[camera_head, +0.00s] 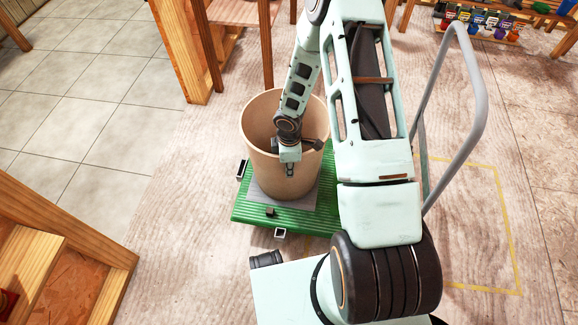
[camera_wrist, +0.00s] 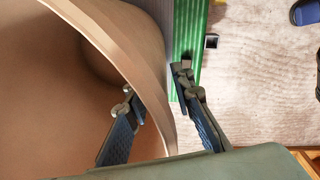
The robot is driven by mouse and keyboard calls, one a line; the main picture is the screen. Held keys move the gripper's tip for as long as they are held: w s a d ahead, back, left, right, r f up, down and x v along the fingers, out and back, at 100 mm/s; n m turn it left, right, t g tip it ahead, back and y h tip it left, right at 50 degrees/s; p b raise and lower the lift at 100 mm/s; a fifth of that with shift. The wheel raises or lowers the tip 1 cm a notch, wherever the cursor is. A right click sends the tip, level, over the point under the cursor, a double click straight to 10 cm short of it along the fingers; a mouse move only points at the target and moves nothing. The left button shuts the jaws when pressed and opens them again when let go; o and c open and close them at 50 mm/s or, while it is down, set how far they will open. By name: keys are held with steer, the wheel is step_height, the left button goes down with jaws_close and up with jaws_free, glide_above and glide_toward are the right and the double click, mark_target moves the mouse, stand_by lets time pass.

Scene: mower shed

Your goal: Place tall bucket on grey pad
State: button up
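The tall bucket (camera_head: 258,166), tan and open-topped, appears to stand upright on the grey pad (camera_head: 312,200), which shows around its base. The pad lies on a green ribbed platform (camera_head: 245,212). My gripper (camera_head: 290,166) is at the bucket's near wall. In the wrist view the gripper (camera_wrist: 156,80) straddles the bucket's rim (camera_wrist: 130,55), one finger inside and one outside. The fingers are apart, with visible space between them and the wall, so it looks open. The bucket's bottom and part of the pad are hidden.
A grey tubular handle (camera_head: 471,90) rises right of my arm. A yellow outline (camera_head: 507,220) marks bare floor at right. Wooden steps (camera_head: 60,250) stand at lower left. Wooden furniture (camera_head: 190,50) stands behind the bucket. A shelf of small colourful containers (camera_head: 485,22) is at far right.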

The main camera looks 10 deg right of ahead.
steer(key=shift+r, duration=0.1)
step_height(320, 180, up, 12)
steer(key=p, duration=0.4)
steer(key=shift+s+p, duration=0.3)
steer(key=shift+s, duration=0.15)
